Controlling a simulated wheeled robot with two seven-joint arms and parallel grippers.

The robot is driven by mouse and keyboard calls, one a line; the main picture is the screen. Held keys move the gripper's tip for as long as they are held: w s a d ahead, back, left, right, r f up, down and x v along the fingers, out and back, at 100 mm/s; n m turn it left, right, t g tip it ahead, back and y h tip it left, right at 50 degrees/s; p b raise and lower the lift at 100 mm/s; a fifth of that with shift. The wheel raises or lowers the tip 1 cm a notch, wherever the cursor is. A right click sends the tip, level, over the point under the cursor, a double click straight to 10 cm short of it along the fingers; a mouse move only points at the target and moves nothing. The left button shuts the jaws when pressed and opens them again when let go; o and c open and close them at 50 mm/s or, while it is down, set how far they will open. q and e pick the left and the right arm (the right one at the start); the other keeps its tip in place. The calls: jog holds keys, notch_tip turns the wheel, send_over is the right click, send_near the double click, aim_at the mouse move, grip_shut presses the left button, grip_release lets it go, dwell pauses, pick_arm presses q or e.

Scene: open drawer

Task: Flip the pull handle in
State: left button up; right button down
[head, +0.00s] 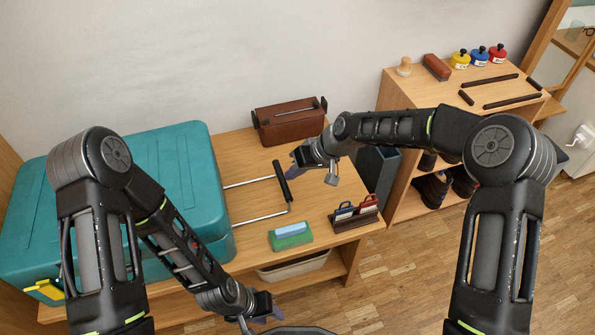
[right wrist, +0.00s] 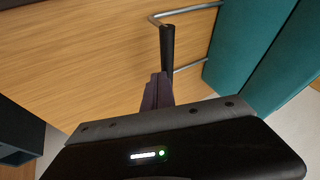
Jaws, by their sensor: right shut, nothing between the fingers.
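A teal suitcase (head: 170,160) lies flat on the wooden bench at the left. Its pull handle is extended to the right: two metal rods (head: 258,217) joined by a black grip (head: 282,181). The handle grip also shows in the right wrist view (right wrist: 167,45). My right gripper (head: 297,154) is above the bench, close to the far end of the grip on its right. In the right wrist view its dark fingers (right wrist: 157,90) are shut together, pointing at the grip; contact cannot be told. My left gripper (head: 275,314) is low at the bench's front, its jaw opening unclear.
A brown toolbox-like case (head: 289,122) stands behind the handle. A wooden shelf (head: 420,95) with shoes, jars and brushes stands at the right.

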pick_arm(q)
jog(key=shift+f+b, duration=0.45)
jog(key=shift+f, duration=0.05)
pick_arm(e)
jog(key=s+a, duration=0.1)
jog(key=a, duration=0.2)
jog(key=s+a, duration=0.1)
jog(key=a, duration=0.3)
jog(key=s+a, duration=0.1)
jog(key=a, duration=0.3)
jog(key=shift+s+a, duration=0.15)
jog(key=shift+s, duration=0.25)
